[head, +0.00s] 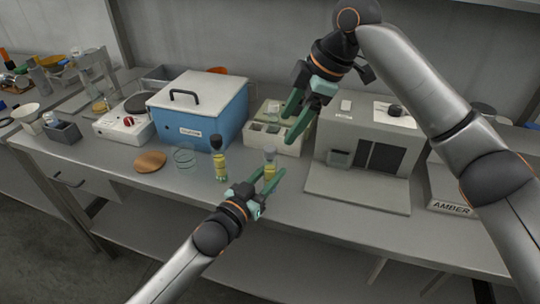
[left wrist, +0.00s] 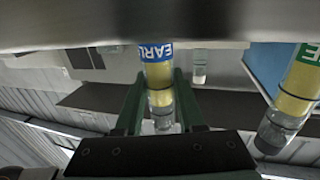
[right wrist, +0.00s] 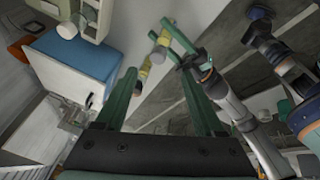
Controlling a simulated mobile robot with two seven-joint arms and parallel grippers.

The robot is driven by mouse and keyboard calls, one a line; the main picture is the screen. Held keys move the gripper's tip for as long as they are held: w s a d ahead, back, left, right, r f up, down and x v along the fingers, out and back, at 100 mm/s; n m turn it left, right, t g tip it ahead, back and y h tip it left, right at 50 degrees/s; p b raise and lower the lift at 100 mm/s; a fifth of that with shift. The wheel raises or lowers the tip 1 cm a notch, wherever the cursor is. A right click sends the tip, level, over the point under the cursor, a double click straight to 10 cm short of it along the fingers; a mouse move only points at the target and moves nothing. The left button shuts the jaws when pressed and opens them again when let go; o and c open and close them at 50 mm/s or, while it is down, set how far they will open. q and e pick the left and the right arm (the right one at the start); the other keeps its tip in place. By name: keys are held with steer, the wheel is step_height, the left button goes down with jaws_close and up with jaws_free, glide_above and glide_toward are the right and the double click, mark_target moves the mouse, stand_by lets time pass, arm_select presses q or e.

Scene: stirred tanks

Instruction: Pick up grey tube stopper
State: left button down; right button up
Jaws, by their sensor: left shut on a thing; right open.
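A yellow-filled tube (head: 270,170) stands upright near the front of the bench with a pale grey stopper (head: 270,152) on its top. My left gripper (head: 268,180) is shut around this tube's body. In the left wrist view the tube (left wrist: 158,75) has a blue label, and the grey stopper (left wrist: 162,121) shows between the fingers. A second yellow tube (head: 220,167) with a dark stopper (head: 217,143) stands to its left. My right gripper (head: 307,112) is open and empty, above and behind the held tube, over the pale rack.
A pale compartmented rack (head: 287,146) stands behind the held tube. A blue box (head: 222,122) with a white lid is to the left, a grey machine (head: 330,135) to the right. A glass beaker (head: 184,158) and a round wooden disc (head: 150,162) lie left of the tubes.

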steer(key=a+n+h, duration=0.1)
steer(key=n, duration=0.3)
steer(key=n+t+h, duration=0.2)
steer(key=n+h, duration=0.1)
steer(key=n, duration=1.1)
glide_above(270, 148)
steer(key=s, duration=0.1)
steer(key=f, duration=0.3)
steer(key=shift+d+f, duration=0.25)
steer(key=shift+f, duration=0.05)
steer(key=shift+s+x, duration=0.2)
steer(key=shift+x, duration=1.1)
steer(key=shift+s+x, duration=0.15)
steer(key=shift+x, duration=1.2)
steer(key=shift+a+f, duration=0.1)
steer(key=shift+a, duration=0.05)
jaws_close()
